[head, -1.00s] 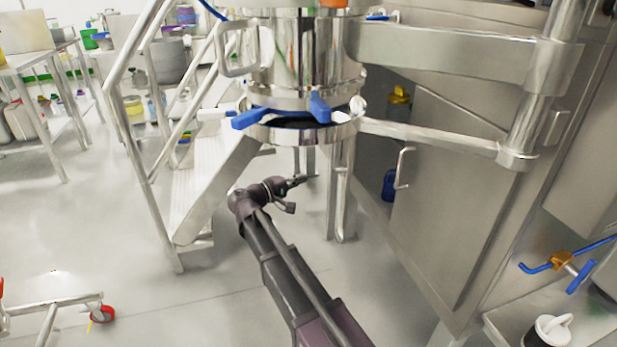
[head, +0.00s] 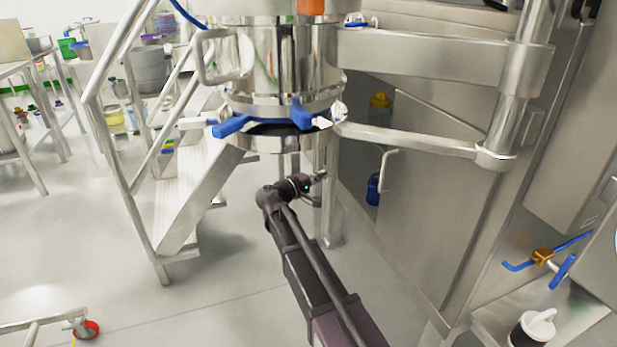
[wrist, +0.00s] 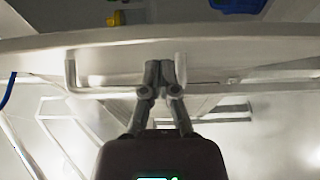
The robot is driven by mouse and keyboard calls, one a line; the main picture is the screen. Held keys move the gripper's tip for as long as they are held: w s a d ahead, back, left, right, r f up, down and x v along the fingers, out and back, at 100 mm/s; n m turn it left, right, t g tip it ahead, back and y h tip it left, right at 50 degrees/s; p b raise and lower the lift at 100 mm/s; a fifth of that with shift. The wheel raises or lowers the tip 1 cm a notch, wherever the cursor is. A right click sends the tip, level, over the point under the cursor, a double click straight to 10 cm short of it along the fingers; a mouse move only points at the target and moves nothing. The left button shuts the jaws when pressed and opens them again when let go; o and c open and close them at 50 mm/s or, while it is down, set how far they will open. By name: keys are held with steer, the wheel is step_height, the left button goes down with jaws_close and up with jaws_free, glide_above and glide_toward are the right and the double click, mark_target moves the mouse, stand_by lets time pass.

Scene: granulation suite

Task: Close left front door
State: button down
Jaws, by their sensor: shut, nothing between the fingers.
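The metal cabinet door (head: 435,190) stands partly open at centre right in the head view, with a pale bar handle (head: 386,172) near its left edge. My gripper (head: 322,176) is low beside the steel column leg, left of the handle and apart from it in the picture. In the wrist view my gripper (wrist: 166,66) has its fingers together and empty. Its fingertips overlap a long pale panel edge (wrist: 240,45), probably the door's, and a bent bar, probably the handle (wrist: 70,75), crosses behind the fingers. I cannot tell whether they touch.
A yellow-capped container (head: 380,100) and a blue bottle (head: 373,188) show in the opening behind the door. A steel vessel (head: 280,70) with blue clamps and thick pipe arms hangs above my arm. Metal steps (head: 190,200) stand left.

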steer(key=shift+d, duration=0.3)
